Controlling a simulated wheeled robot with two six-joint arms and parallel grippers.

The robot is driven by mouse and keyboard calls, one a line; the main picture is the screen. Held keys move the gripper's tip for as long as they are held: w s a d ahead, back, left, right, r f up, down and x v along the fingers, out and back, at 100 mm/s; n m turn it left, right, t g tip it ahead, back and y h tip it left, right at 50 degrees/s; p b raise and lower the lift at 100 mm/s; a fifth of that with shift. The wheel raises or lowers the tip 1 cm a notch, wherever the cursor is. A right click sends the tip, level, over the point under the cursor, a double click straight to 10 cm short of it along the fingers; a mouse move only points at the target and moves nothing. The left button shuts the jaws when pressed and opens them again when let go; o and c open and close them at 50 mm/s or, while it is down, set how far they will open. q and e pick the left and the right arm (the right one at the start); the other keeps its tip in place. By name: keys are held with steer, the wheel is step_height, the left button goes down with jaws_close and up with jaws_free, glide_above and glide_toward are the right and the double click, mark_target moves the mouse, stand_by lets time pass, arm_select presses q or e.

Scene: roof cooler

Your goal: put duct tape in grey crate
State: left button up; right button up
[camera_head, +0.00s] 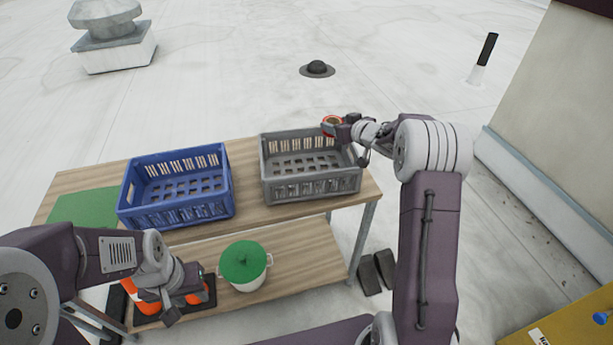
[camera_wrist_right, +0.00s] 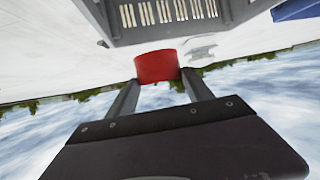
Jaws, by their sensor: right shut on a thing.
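The duct tape, a red roll (camera_head: 331,120), is held between the fingers of my right gripper (camera_head: 337,126) at the far right corner of the grey crate (camera_head: 312,187). In the right wrist view the red tape (camera_wrist_right: 156,66) sits between the two fingertips (camera_wrist_right: 157,82), with the grey crate's slotted wall (camera_wrist_right: 165,34) beyond it. The grey crate is empty and stands on the tabletop's right part. From these views I cannot tell how high the tape is over the rim. My left gripper (camera_head: 178,308) is low at the left, by the lower shelf; its finger opening is unclear.
An empty blue crate (camera_head: 180,211) stands left of the grey one, by a green mat (camera_head: 84,211). A white pot with a green lid (camera_head: 244,262) and orange-and-white items (camera_head: 143,298) are on the lower shelf. A wall rises at the right.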

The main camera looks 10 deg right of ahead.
steer(key=w+a+f+b, duration=0.3)
steer(key=a+f+b, duration=0.2)
steer(key=a+f, duration=0.5)
steer(key=shift+a+f, duration=0.35)
steer(key=shift+a, duration=0.2)
steer(key=shift+f+b, duration=0.2)
steer(key=shift+b, duration=0.25)
steer(key=shift+f+b, duration=0.3)
steer(key=shift+f, duration=0.15)
steer(key=o, duration=1.6)
steer(key=shift+s, duration=0.15)
steer(key=shift+f, duration=0.1)
